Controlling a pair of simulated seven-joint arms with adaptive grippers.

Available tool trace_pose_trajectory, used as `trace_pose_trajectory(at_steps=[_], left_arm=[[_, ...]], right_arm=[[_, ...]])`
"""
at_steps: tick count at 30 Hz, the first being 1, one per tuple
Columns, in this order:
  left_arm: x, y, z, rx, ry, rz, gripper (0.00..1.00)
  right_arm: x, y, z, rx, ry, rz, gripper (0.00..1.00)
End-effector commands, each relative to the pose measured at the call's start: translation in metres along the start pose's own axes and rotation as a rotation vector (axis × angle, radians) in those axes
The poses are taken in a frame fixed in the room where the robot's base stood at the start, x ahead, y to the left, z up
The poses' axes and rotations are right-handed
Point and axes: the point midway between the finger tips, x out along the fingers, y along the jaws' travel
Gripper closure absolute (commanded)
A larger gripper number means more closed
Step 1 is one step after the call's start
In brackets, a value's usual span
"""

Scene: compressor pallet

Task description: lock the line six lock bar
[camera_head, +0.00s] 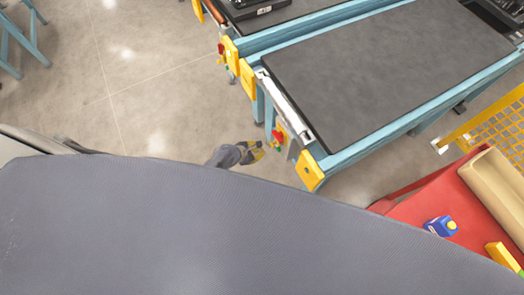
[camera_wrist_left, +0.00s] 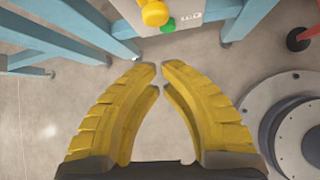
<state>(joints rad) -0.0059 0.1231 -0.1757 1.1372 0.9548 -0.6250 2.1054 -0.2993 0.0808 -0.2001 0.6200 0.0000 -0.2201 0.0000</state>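A pale silver lock bar (camera_head: 286,104) lies along the left end of the nearer dark-topped conveyor (camera_head: 385,65). No line number is readable, so I cannot tell which bar is line six. My left gripper (camera_head: 262,150) is in the air, left of the red knob (camera_head: 277,136) below that bar and apart from it. In the left wrist view its yellow fingers (camera_wrist_left: 160,75) are empty, with a narrow gap between the tips. A control box with a yellow knob (camera_wrist_left: 155,13) and a green button (camera_wrist_left: 168,26) lies beyond the tips. My right gripper is not in view.
A second conveyor (camera_head: 290,12) stands behind. Yellow end plates (camera_head: 309,171) stick out at the conveyor corners. A red surface (camera_head: 415,215) with a blue carton (camera_head: 441,226) is at lower right, near a yellow mesh guard (camera_head: 490,130).

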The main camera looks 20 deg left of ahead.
Motion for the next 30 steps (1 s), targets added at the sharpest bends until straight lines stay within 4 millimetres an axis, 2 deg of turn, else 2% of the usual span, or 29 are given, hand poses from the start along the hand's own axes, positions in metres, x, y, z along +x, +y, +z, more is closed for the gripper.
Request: trace_pose_trajectory(at_steps=[6, 12, 19, 30], left_arm=[[-0.026, 0.000, 0.000, 0.001, 0.000, 0.000, 1.00], [-0.042, 0.000, 0.000, -0.001, 0.000, 0.000, 1.00], [-0.050, 0.000, 0.000, 0.001, 0.001, 0.000, 1.00], [-0.051, 0.000, 0.000, 0.000, 0.001, 0.000, 1.00]], right_arm=[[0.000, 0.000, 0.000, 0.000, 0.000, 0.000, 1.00], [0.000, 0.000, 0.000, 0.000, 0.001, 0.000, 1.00], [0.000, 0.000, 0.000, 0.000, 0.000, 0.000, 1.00], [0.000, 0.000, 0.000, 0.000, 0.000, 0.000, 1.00]])
